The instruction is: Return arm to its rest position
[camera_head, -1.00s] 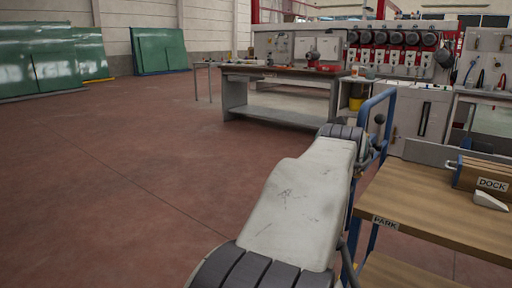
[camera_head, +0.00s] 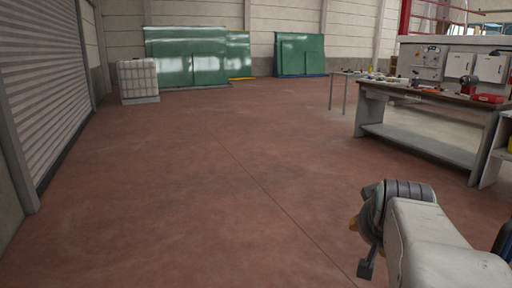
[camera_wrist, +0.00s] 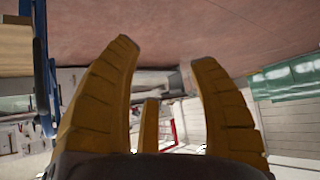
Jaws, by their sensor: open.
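My gripper (camera_wrist: 165,52) shows in the wrist view with its yellow ribbed fingers spread apart and nothing between them. A further finger stands behind, lower in that picture. In the head view my pale arm reaches in from the lower right corner, bent at a dark grey joint. Only a small bit of yellow shows beside that joint, and the rest of the gripper is hidden there.
Open red floor (camera_head: 200,190) fills the left and middle. A workbench (camera_head: 430,96) stands at the right, a white caged tank (camera_head: 138,80) and green glass-like panels (camera_head: 187,55) at the back, a roller shutter (camera_head: 45,85) at left. A blue rail (camera_wrist: 42,65) is close in the wrist view.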

